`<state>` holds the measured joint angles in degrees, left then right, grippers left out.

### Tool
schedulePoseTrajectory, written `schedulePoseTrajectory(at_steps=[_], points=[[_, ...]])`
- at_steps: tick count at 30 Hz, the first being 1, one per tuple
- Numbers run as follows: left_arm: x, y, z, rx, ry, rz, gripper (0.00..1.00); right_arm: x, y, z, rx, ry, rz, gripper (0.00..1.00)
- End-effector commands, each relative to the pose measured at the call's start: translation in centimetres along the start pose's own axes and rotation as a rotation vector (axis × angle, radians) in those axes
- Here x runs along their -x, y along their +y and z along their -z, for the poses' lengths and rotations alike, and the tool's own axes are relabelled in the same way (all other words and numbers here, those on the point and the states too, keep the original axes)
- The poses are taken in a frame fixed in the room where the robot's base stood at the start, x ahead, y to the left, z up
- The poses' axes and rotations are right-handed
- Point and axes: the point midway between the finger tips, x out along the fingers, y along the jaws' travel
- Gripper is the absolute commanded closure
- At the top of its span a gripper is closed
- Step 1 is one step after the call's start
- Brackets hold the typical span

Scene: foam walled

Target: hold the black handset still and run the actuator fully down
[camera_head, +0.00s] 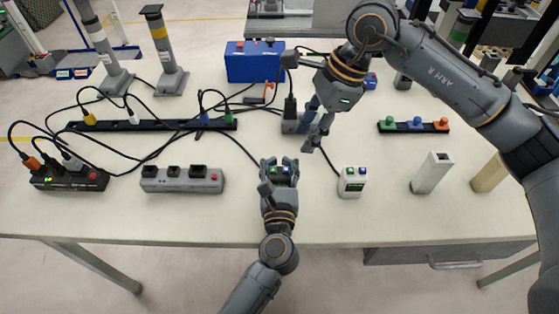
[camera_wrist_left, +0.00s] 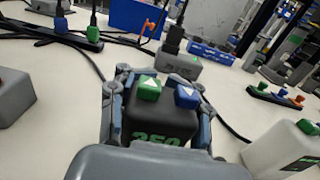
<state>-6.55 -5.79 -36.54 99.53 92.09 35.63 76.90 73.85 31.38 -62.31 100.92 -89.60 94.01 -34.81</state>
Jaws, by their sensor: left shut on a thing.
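The black handset (camera_wrist_left: 160,120) has a green up-arrow button (camera_wrist_left: 149,89) and a blue down-arrow button (camera_wrist_left: 187,97) on top. My left gripper (camera_head: 279,172) is shut on it near the table's front edge, with a finger on each side. Nothing touches the buttons. In the wrist view the handset's lower front is hidden by the gripper body. My right gripper (camera_head: 318,133) hangs behind and right of the handset, apart from it, fingers pointing down; their gap is unclear. Two grey columns (camera_head: 167,55) stand at the back left; I cannot tell which thing is the actuator.
A grey box (camera_head: 290,127) with a black plug stands behind the handset. A white handset (camera_head: 352,184) stands right of it. Power strips (camera_head: 182,181) and loose cables cover the left. A blue box (camera_head: 255,66) is behind. A button bar (camera_head: 413,128) lies right.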

Motion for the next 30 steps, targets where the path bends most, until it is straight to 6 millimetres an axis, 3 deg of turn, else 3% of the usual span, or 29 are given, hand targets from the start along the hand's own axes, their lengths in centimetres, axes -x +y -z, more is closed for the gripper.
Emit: schedulePoseTrajectory(at_steps=[1, 4, 5, 30], points=[[0.01, 0.0, 0.03, 0.0, 0.001, 0.0, 1.0, 0.0, 0.0, 0.0, 0.0, 0.0, 0.0, 0.79], [0.01, 0.0, 0.04, 0.0, 0.001, 0.0, 1.0, 0.0, 0.0, 0.0, 0.0, 0.0, 0.0, 0.99], [0.01, 0.0, 0.04, 0.0, 0.001, 0.0, 1.0, 0.0, 0.0, 0.0, 0.0, 0.0, 0.0, 1.0], [0.01, 0.0, 0.04, 0.0, 0.001, 0.0, 1.0, 0.0, 0.0, 0.0, 0.0, 0.0, 0.0, 1.0]])
